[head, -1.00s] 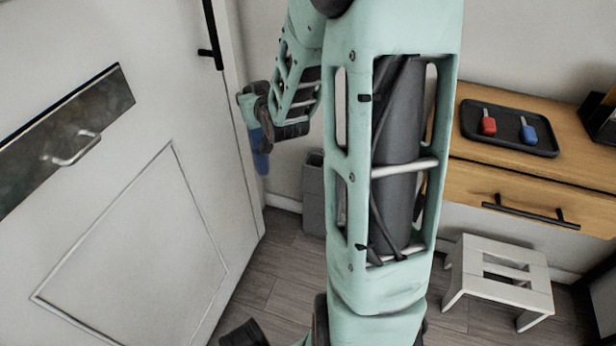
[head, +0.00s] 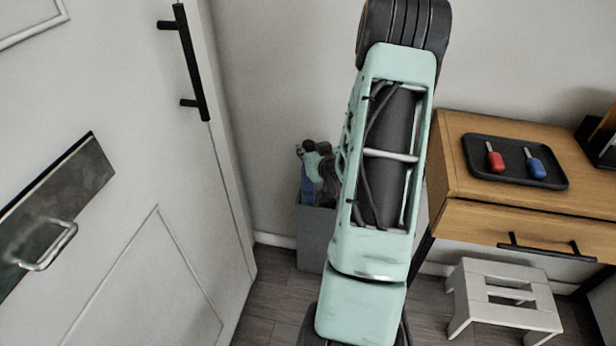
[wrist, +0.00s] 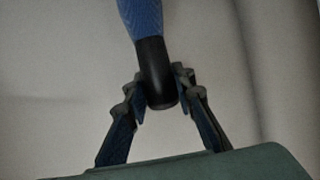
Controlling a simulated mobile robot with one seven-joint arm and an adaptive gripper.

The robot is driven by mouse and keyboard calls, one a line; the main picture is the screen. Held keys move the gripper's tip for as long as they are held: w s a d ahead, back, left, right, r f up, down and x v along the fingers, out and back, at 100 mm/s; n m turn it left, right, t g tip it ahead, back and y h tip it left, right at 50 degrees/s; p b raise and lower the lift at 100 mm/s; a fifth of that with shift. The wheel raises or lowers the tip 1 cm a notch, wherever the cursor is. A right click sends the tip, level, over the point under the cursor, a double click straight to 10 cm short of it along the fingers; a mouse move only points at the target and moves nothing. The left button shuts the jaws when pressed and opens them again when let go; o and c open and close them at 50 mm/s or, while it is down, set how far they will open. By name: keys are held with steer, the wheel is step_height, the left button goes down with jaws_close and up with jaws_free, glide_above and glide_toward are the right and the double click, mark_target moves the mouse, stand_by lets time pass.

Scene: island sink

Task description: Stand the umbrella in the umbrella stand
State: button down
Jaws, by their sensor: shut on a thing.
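The blue umbrella (head: 308,190) hangs roughly upright at the grey umbrella stand (head: 314,240) in the head view. Its lower end disappears at the stand's rim; I cannot tell how deep it is or whether it is inside the stand or behind it. My gripper (wrist: 160,92) is shut on the umbrella's black handle (wrist: 155,62) in the wrist view, with the blue canopy (wrist: 141,16) running out of the top of the picture. In the head view my arm covers the stand's right side and part of my gripper (head: 312,150).
A white door (head: 110,190) with a black handle stands close on the left.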

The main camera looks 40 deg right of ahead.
step_height(320, 180, down, 7)
steer(key=b, duration=0.2)
steer(key=shift+f, duration=0.15)
steer(key=shift+f, duration=0.15)
steer(key=c, duration=1.6)
jaws_free()
steer(key=p+v, duration=0.2)
steer(key=v, duration=1)
